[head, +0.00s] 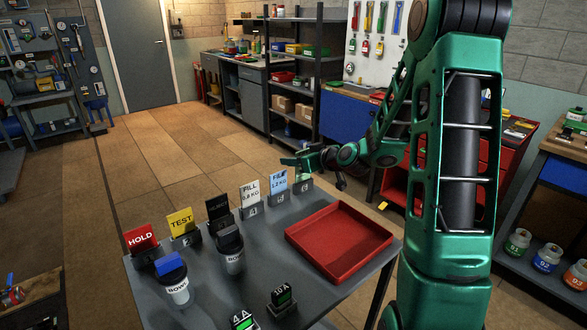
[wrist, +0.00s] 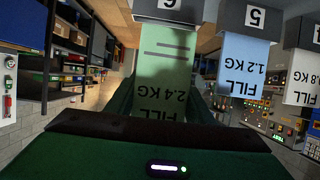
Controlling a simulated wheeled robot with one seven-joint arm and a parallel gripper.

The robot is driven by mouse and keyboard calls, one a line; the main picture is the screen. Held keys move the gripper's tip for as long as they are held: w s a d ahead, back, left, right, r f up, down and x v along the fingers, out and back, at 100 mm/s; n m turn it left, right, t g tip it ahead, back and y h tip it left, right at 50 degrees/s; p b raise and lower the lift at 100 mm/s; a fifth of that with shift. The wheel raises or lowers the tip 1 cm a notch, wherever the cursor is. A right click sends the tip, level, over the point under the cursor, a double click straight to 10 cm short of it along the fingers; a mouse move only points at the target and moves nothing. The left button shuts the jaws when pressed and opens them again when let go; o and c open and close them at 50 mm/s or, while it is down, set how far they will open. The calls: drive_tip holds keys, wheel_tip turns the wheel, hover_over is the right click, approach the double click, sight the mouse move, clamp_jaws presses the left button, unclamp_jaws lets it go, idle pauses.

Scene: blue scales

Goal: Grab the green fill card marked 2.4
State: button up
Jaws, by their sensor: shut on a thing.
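The green fill card (wrist: 166,72) reads FILL 2.4 KG, upside down in the wrist view. Its lower end sits in the dark holder marked 6 (wrist: 168,11). My gripper (head: 304,163) is at the far right end of the card row in the head view and is shut on the green card. In the wrist view, its dark green fingers (wrist: 165,108) lie around the card's top part. In the head view the gripper covers most of this card.
A blue FILL 1.2 KG card (head: 279,180) stands close beside, then a white FILL 0.8 KG card (head: 250,190). Black, yellow TEST (head: 181,222) and red HOLD (head: 141,239) cards follow leftward. An empty red tray (head: 340,267) and two cups stand on the grey table.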

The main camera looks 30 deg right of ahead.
drive_tip(key=s+a+r, duration=0.6)
drive_tip(key=a, duration=0.3)
drive_tip(key=shift+a+r, duration=0.2)
